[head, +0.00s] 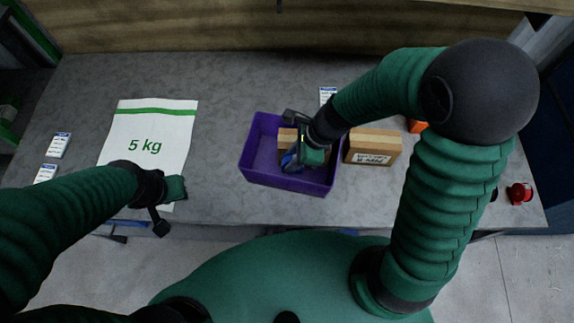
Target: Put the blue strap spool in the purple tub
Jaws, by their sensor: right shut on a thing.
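The purple tub (262,176) stands on the grey table, a little right of the middle. My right gripper (294,160) reaches down over the inside of the tub. It is shut on the blue strap spool (289,161), of which only a small blue part shows beside the jaws. The gripper hides the rest, and I cannot tell if the spool touches the tub floor. My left gripper (176,190) is over the front edge of the table, by the white sack. Its fingertips are not clear.
A brown block (287,137) lies inside the tub. A cardboard box (373,147) stands close to the tub's right. A white 5 kg sack (150,135) lies left, with small white cards (58,145) beyond it. A red item (519,193) sits far right. Table between sack and tub is clear.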

